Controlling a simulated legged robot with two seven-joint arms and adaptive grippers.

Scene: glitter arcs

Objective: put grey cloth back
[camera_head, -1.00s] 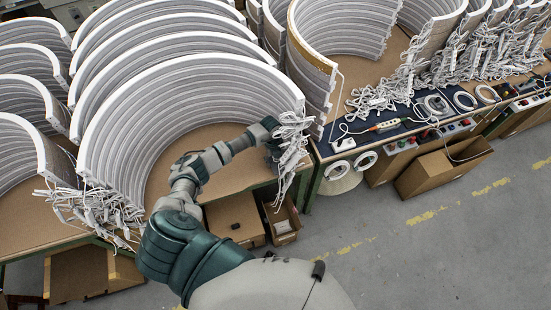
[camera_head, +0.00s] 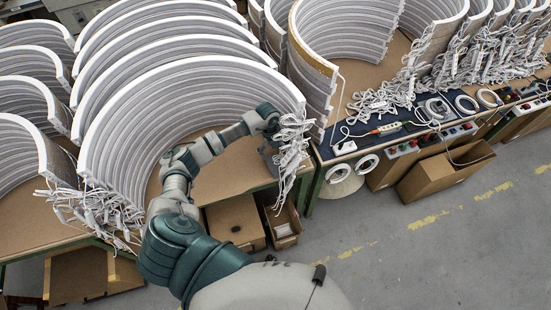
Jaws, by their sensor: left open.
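No grey cloth can be made out in the head view. My left arm reaches in from the bottom, and its gripper (camera_head: 271,158) points down above the brown table (camera_head: 225,172). The gripper is open, beside the right end of the front curved white panel (camera_head: 200,82). A bundle of white cables (camera_head: 292,145) hangs from that end and partly hides the fingers. I see nothing clearly held between them. My right gripper is out of view.
Two cardboard boxes, one with a small dark item (camera_head: 236,229) and one with a pale item (camera_head: 284,230), stand below the table. To the right are a dark blue bench mat (camera_head: 385,137) with cables and an open carton (camera_head: 447,172). The grey floor (camera_head: 420,255) is clear.

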